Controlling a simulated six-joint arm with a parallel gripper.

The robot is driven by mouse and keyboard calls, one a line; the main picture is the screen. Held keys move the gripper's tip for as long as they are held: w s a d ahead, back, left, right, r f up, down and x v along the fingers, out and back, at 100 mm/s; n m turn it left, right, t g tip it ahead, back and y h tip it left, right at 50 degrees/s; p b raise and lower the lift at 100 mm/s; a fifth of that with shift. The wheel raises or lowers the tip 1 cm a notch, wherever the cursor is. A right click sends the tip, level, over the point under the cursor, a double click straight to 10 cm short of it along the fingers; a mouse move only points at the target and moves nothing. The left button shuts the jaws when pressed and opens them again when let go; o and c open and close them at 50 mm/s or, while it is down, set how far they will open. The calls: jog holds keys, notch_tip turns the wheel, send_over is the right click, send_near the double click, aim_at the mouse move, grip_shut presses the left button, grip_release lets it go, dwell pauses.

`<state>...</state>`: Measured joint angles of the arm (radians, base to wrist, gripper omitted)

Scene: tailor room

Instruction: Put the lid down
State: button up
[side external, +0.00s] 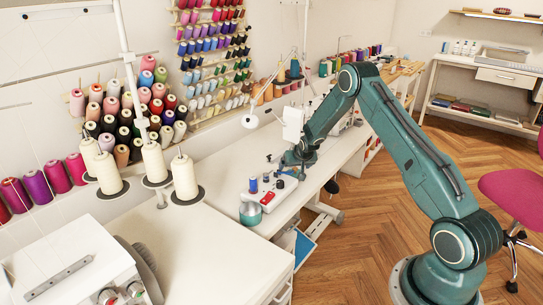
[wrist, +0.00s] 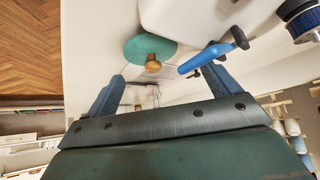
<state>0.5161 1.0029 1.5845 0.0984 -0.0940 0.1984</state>
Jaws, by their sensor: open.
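The lid (wrist: 138,50), a round teal disc with a small wooden knob (wrist: 153,61), shows in the wrist view beyond the gap between my fingers. My gripper (wrist: 158,82) is open, with one finger on each side and nothing held between them. In the side view my gripper (side external: 284,161) is small and dark, above the white work table. The lid cannot be made out for sure in the side view, and what it rests on is not clear.
A white box (side external: 269,187) with blue and red parts stands near the table's front edge, with a small teal jar (side external: 250,214) beside it. A blue-handled tool (wrist: 217,56) is close to my right finger in the wrist view. Cone spools (side external: 184,178) stand at the left.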

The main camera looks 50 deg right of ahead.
jog(key=v, duration=1.2)
jog(key=shift+r, duration=0.15)
dwell(0.3)
jog(key=s+a+r+n+y, duration=0.1)
jog(key=s+a+r, duration=0.2)
jog(key=a+r, duration=0.3)
jog(key=s+a+r+n, duration=0.1)
jog(key=s+a+r, duration=0.2)
jog(key=a+r, duration=0.25)
jog(key=s+a+r+n+y, duration=0.1)
jog(key=s+a+r+n, duration=0.15)
jog(key=a+r, duration=0.4)
jog(key=s+a+r+n+y, duration=0.1)
jog(key=s+a, duration=0.4)
jog(key=s, duration=0.6)
jog(key=s+a+r+n+y, duration=0.1)
jog(key=s+a+r+n, duration=0.2)
jog(key=s+a, duration=0.3)
jog(key=s, duration=0.5)
jog(key=shift+y, duration=0.3)
